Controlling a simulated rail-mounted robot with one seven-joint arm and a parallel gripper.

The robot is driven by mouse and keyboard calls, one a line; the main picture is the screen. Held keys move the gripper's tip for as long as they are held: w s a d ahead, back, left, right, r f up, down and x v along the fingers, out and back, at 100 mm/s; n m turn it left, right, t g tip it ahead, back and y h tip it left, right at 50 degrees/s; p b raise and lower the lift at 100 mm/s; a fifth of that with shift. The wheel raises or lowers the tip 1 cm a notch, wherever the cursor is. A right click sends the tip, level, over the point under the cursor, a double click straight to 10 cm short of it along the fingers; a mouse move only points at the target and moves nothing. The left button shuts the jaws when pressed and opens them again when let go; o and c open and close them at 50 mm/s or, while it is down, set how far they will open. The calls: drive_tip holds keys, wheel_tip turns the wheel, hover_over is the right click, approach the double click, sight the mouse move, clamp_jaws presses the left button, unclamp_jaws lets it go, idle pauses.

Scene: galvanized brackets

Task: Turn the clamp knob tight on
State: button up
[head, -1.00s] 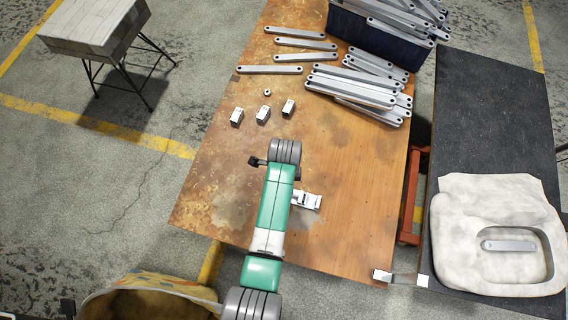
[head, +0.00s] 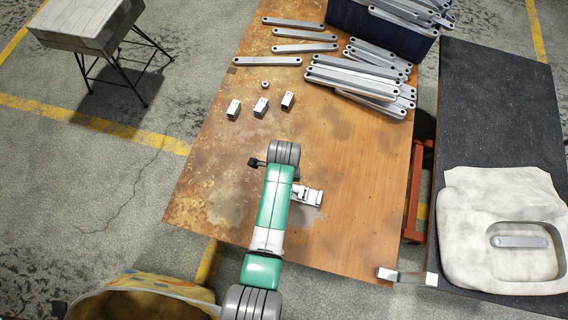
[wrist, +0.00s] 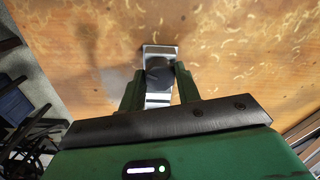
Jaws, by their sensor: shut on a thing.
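The clamp (head: 311,196) is a small silver metal piece on the wooden table, just right of my green arm in the head view. It also shows in the wrist view (wrist: 158,50), with a round dark knob (wrist: 158,70) on top. My gripper (wrist: 159,79) has its two green fingers on either side of the knob and is shut on it. In the head view my arm hides the fingers and the knob. How tight the knob is cannot be told.
Several galvanized brackets (head: 350,80) lie stacked on the table's far side, by a dark blue bin (head: 380,35). Three small metal blocks (head: 261,106) and a nut (head: 265,85) lie beyond my arm. A dark bench (head: 490,110) with a pale mould (head: 465,215) stands right.

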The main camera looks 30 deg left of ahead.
drive_tip(key=shift+r+n+p, duration=0.2)
drive_tip(key=shift+n+p, duration=0.4)
drive_tip(key=shift+n, duration=0.5)
drive_tip(key=n+p, duration=0.1)
drive_tip(key=n, duration=0.5)
drive_tip(key=shift+f+n+p, duration=0.1)
drive_tip(key=shift+n+p, duration=0.2)
drive_tip(key=n, duration=0.4)
drive_tip(key=shift+n+p, duration=0.3)
drive_tip(key=shift+p, duration=0.1)
drive_tip(key=n, duration=0.4)
drive_tip(key=shift+f+n, duration=0.15)
drive_tip(key=shift+n, duration=0.15)
drive_tip(key=o, duration=0.9)
